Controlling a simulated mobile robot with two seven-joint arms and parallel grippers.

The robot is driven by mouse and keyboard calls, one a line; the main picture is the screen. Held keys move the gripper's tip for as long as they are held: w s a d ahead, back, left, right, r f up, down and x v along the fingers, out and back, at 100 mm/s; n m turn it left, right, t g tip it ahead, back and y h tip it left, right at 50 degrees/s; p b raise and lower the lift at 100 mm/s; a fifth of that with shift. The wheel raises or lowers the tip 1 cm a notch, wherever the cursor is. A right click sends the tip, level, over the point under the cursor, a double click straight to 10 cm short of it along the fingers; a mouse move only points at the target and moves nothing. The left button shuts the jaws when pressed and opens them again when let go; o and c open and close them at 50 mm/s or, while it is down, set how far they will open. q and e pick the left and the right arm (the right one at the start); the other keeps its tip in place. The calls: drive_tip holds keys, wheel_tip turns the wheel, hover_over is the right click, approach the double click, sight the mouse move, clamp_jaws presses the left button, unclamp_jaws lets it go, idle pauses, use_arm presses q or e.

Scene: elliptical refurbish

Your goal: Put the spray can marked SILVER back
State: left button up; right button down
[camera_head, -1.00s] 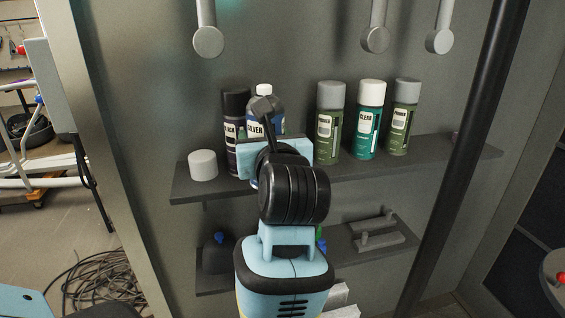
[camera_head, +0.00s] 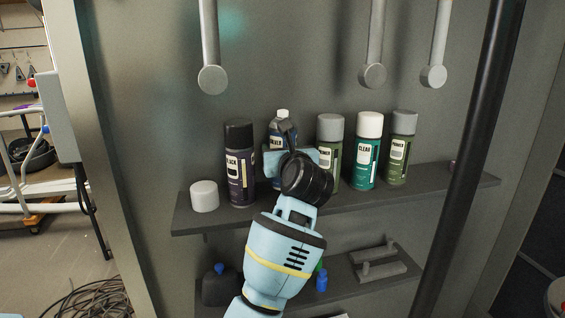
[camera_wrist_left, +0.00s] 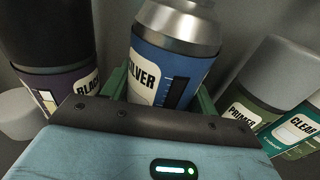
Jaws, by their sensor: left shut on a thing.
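The spray can marked SILVER (camera_head: 277,138) has a blue label, a silver shoulder and a white top. It is upright at the upper shelf, between the BLACK can and the first green-label can. My left gripper (camera_head: 290,160) is shut on it from the front; the wrist view shows the SILVER can (camera_wrist_left: 172,65) between the green fingers of the gripper (camera_wrist_left: 163,88). The gripper hides most of its base, so I cannot tell whether it touches the shelf. My right gripper is not in view.
The upper shelf (camera_head: 225,217) also holds a white cap (camera_head: 204,196), the BLACK can (camera_head: 240,165), a PRIMER can (camera_head: 329,150), a CLEAR can (camera_head: 367,155) and another green can (camera_head: 400,150). A dark post (camera_head: 462,150) stands at right. A lower shelf (camera_head: 345,290) holds bottles and grey parts.

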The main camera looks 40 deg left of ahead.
use_arm(q)
drive_tip(key=shift+w+a+r, duration=0.1)
drive_tip(key=shift+w+a, duration=0.15)
drive_tip(key=shift+w, duration=0.15)
drive_tip(key=shift+f, duration=1.8)
drive_tip(key=shift+f, duration=0.15)
drive_tip(key=o, duration=1.5)
